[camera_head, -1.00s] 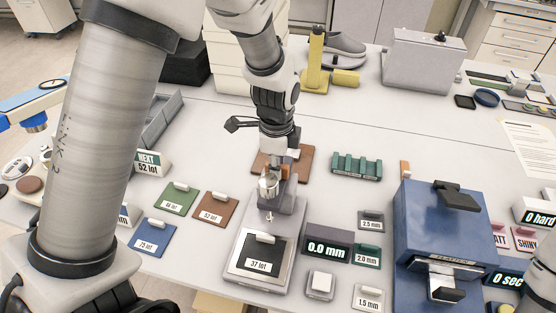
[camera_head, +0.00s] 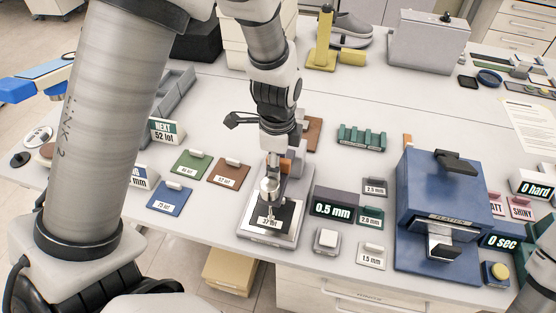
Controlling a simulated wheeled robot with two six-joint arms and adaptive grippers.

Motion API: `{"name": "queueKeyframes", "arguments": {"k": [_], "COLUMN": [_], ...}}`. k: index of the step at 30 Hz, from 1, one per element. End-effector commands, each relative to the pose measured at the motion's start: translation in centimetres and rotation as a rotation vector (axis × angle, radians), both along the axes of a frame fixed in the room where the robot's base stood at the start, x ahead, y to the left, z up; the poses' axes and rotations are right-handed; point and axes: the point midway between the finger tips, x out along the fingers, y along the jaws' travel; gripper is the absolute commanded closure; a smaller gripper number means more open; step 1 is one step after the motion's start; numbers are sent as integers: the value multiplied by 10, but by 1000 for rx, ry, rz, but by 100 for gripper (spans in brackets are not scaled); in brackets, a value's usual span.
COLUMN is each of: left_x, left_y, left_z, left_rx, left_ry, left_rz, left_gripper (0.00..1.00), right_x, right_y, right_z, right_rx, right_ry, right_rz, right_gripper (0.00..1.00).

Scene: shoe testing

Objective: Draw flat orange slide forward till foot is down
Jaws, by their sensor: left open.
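The gauge (camera_head: 295,205) stands at the front of the table with a black swatch (camera_head: 286,213) marked 37 lot on its bed. Its silver foot (camera_head: 269,190) is over the swatch, and its stem seems to touch it and partly covers the label. The orange slide (camera_head: 286,166) shows only as a small patch behind the foot. My left gripper (camera_head: 281,150) is open and low at the slide; its fingertips are mostly hidden, so I cannot tell whether they touch it. The gauge display (camera_head: 333,209) reads 0.5 mm. My right gripper is out of view.
Green (camera_head: 192,163), brown (camera_head: 229,172) and blue (camera_head: 170,195) swatches lie to the left. Thickness plates (camera_head: 371,256) and a white button (camera_head: 326,240) sit right of the gauge. A blue press (camera_head: 445,195) stands further right. The table's front edge is close.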

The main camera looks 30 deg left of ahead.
Motion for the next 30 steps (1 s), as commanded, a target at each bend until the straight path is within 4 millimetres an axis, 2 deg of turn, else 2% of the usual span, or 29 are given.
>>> {"name": "queueKeyframes", "arguments": {"k": [4, 7, 15, 19, 23, 30], "left_x": [1, 2, 2, 1, 0, 0], "left_y": [0, 0, 0, 0, 0, 0], "left_z": [5, 19, 86, 110, 120, 120], "left_rx": [-1, -1, 0, -1, 1, 0], "left_ry": [-4, -8, -8, -4, -2, 0], "left_rz": [0, -1, -1, 1, 0, 0], "left_gripper": [58, 58, 58, 58, 58, 58], "right_x": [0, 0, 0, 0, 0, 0], "right_y": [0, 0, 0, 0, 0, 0], "right_z": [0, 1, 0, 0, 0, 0], "right_rx": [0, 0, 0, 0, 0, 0], "right_ry": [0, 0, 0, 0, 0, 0], "right_rz": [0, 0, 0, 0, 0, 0], "right_gripper": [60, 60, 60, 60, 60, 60]}}
